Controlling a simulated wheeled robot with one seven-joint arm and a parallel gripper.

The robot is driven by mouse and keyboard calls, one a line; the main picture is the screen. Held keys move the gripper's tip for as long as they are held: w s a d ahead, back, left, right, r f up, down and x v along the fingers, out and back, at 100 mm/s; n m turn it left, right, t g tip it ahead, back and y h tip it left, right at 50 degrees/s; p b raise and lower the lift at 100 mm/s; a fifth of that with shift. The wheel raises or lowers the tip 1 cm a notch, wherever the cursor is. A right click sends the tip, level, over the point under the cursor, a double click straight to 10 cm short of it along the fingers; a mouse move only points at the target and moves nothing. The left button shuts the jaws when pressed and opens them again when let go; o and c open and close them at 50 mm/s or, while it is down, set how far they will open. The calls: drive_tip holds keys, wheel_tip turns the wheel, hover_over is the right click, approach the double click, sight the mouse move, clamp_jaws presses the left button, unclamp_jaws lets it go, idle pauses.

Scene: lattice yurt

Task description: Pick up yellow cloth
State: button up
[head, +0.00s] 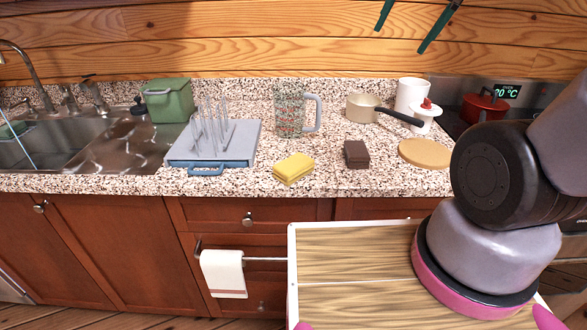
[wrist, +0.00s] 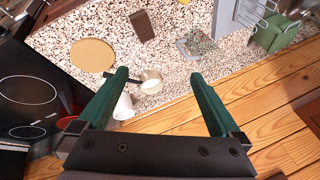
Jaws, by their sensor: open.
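The yellow cloth (head: 294,168) lies folded on the speckled counter near its front edge, in the middle of the head view. In the wrist view only a small yellow patch (wrist: 184,2) shows at the top edge, likely the cloth. My gripper (head: 400,40) has its green fingers at the top of the head view, against the wood wall and well away from the cloth. In the wrist view my gripper (wrist: 159,76) is open, with its fingers wide apart and nothing held between them.
A brown block (head: 356,154) lies right of the cloth. A dish rack (head: 215,148) stands left, a clear jug (head: 290,110) behind. A saucepan (head: 362,107), white cylinder (head: 411,94) and round board (head: 425,153) are at right.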

drive_tip(key=w+a+f+m+g, duration=0.1)
drive_tip(key=w+a+f+g, duration=0.1)
drive_tip(key=w+a+f, duration=0.45)
drive_tip(key=m+g+h, duration=0.2)
drive_tip(key=m+g, duration=0.1)
hover_over(294, 162)
drive_tip(key=f, duration=2.3)
drive_tip(key=shift+s+d+f, duration=0.1)
drive_tip(key=shift+d+f, duration=0.1)
drive_tip(key=shift+d, duration=0.05)
drive_tip(key=f, duration=0.5)
drive_tip(key=shift+a+f, duration=0.25)
drive_tip(key=shift+f, duration=0.05)
